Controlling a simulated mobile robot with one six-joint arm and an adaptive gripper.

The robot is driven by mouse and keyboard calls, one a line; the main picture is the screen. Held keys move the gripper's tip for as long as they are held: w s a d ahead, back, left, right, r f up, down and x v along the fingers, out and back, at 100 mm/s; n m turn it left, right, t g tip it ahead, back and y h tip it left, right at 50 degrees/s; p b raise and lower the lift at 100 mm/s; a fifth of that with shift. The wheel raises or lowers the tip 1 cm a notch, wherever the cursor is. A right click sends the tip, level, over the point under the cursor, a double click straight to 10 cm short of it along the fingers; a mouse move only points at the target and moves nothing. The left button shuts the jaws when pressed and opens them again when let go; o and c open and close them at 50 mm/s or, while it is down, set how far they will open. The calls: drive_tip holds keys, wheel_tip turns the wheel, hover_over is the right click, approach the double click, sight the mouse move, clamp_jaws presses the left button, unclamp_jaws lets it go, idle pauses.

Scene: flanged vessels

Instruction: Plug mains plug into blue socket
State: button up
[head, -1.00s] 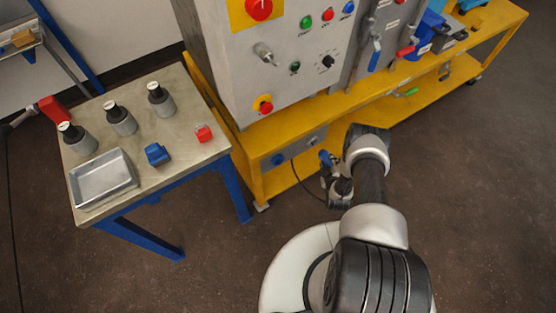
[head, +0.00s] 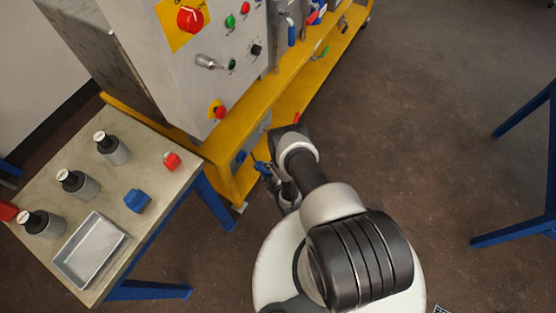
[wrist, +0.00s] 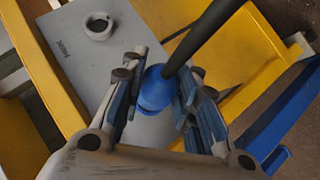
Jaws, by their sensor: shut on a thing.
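The mains plug (wrist: 160,84) is blue with a thick black cable. In the wrist view it sits between the fingers of my gripper (wrist: 163,94), which is shut on it. The plug is in front of a grey panel (wrist: 75,42) and hides part of it. The blue socket (head: 240,157) shows small on the low panel in the head view, just left of my gripper (head: 265,171). In the wrist view I cannot tell a socket apart from the blue end of the plug, nor whether the two touch.
A grey round socket (wrist: 98,25) is on the panel in the wrist view. A yellow frame (head: 222,160) surrounds the panel. A table (head: 183,172) with bottles, a metal tray (head: 92,250) and blue and red blocks stands left. Open floor (head: 400,110) lies right.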

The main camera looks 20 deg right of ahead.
sight(258, 168)
drive_tip(key=shift+s+a, duration=0.1)
drive_tip(key=shift+a, duration=0.1)
drive_tip(key=shift+w+a+b, duration=0.45)
drive_tip(key=shift+w+a, duration=0.25)
drive_tip(key=shift+w, duration=0.35)
drive_tip(key=shift+w+a+b, duration=0.45)
drive_tip(key=shift+w+a, duration=0.25)
drive_tip(key=shift+w, duration=0.35)
drive_tip(key=shift+w+a, duration=0.1)
drive_tip(key=shift+w, duration=0.1)
drive_tip(key=shift+w+a+b, duration=0.65)
drive_tip(key=shift+w, duration=0.15)
drive_tip(key=o, duration=1.2)
drive_tip(key=shift+s, duration=0.1)
